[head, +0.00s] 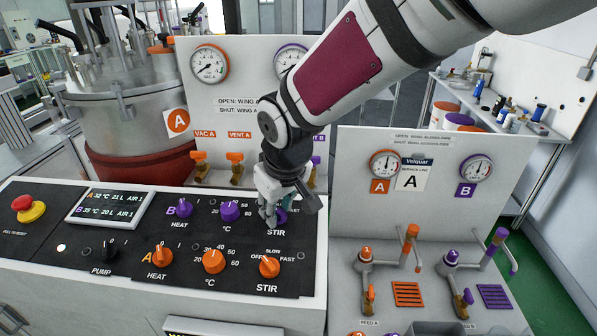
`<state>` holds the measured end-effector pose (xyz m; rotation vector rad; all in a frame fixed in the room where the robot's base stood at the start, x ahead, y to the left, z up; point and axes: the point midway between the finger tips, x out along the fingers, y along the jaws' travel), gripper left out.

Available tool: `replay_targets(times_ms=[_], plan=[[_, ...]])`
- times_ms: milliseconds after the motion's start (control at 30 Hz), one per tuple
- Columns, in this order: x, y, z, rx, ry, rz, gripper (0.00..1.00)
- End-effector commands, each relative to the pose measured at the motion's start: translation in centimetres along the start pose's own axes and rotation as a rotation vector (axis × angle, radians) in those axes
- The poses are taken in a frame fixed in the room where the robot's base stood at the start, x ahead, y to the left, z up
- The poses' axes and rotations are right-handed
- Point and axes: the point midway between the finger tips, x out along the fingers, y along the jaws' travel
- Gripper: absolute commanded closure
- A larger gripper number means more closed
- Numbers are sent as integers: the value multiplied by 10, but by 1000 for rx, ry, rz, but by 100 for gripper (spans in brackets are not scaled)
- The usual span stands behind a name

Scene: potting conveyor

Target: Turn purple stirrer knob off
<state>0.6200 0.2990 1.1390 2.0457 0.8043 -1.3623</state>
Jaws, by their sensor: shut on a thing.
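The purple stirrer knob (281,215) is in the upper row of the black control panel (128,223), above the STIR label. Only part of it shows, because my gripper (274,214) covers it from above. My gripper points down and is shut on the knob. The knob's pointer direction is hidden behind the fingers.
Close by are the purple temperature knob (229,211), purple heat knob (183,207) and orange stir knob (269,267). A red emergency button (22,203) is at far left. A gauge board (240,95) stands behind the panel, and a valve station (430,200) is at right.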

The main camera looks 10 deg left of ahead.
Motion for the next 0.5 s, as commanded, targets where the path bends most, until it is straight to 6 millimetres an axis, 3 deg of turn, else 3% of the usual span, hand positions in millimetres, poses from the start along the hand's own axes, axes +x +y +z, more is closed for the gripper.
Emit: replay_targets(times_ms=[467, 500], plan=[[0, 0, 0, -13, 1, -2, 99], [0, 0, 0, -13, 1, -2, 65]])
